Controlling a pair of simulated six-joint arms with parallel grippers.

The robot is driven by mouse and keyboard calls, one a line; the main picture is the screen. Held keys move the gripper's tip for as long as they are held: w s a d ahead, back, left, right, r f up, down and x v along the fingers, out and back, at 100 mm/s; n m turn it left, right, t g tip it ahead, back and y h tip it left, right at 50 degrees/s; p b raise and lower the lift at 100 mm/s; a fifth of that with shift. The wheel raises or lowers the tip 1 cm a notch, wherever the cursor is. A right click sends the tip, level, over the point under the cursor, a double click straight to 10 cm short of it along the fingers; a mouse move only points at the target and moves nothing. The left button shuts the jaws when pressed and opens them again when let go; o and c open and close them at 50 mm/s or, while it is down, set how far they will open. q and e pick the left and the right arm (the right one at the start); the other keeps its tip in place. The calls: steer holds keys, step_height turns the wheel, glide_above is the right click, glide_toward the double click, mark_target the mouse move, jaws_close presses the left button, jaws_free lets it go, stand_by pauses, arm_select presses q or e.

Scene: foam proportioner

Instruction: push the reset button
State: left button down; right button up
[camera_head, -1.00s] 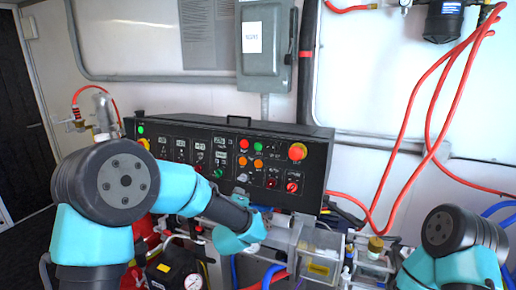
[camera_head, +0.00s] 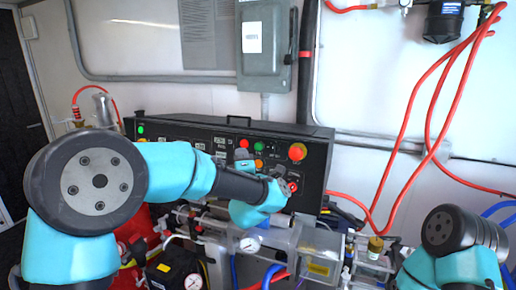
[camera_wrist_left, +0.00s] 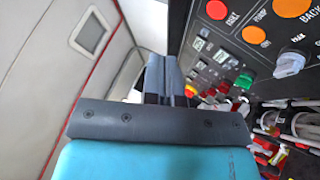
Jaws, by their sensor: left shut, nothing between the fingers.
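The black control panel (camera_head: 318,160) stands across the middle of the head view, with coloured buttons and knobs. I cannot read which one is labelled reset. A red button (camera_head: 244,143), a green button (camera_head: 258,146) and a large red-orange button (camera_head: 297,151) show along its upper right. My left gripper (camera_head: 280,172) is shut and empty, in front of the panel's lower right and covering some controls. In the left wrist view its fingers (camera_wrist_left: 168,68) are shut, left of a green button (camera_wrist_left: 243,81) and a pale knob (camera_wrist_left: 290,63). Contact cannot be told. My right gripper is out of view.
Clear tanks and fittings (camera_head: 318,250) stand below the panel, with a gauge (camera_head: 250,244) near them. Red hoses (camera_head: 425,110) hang at the right. A grey electrical box (camera_head: 264,45) is on the wall above. The wall right of it is mostly bare.

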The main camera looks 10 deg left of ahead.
arm_select(q)
steer(key=shift+w+d+f, duration=0.25)
steer(key=shift+w+d, duration=0.15)
steer(key=shift+w, duration=0.95)
steer(key=shift+w+d+f, duration=0.3)
steer(key=shift+w+d, duration=0.05)
steer(key=shift+w, duration=1.05)
steer(key=shift+w+d+f, duration=0.25)
steer(key=shift+w+d, duration=0.15)
steer(key=shift+w, duration=0.95)
steer(key=shift+w, duration=0.15)
steer(key=shift+w+d+f, duration=0.1)
steer(key=shift+w, duration=0.15)
steer(key=shift+w+d, duration=0.1)
steer(key=shift+w, duration=0.3)
steer(key=shift+s, duration=0.1)
steer(key=shift+s+a, duration=0.2)
steer(key=shift+s, duration=0.5)
steer(key=s, duration=0.1)
steer(key=s+a, duration=0.1)
steer(key=s, duration=0.1)
steer(key=s+r, duration=0.1)
steer(key=shift+s+a, duration=0.15)
steer(key=shift+s, duration=0.25)
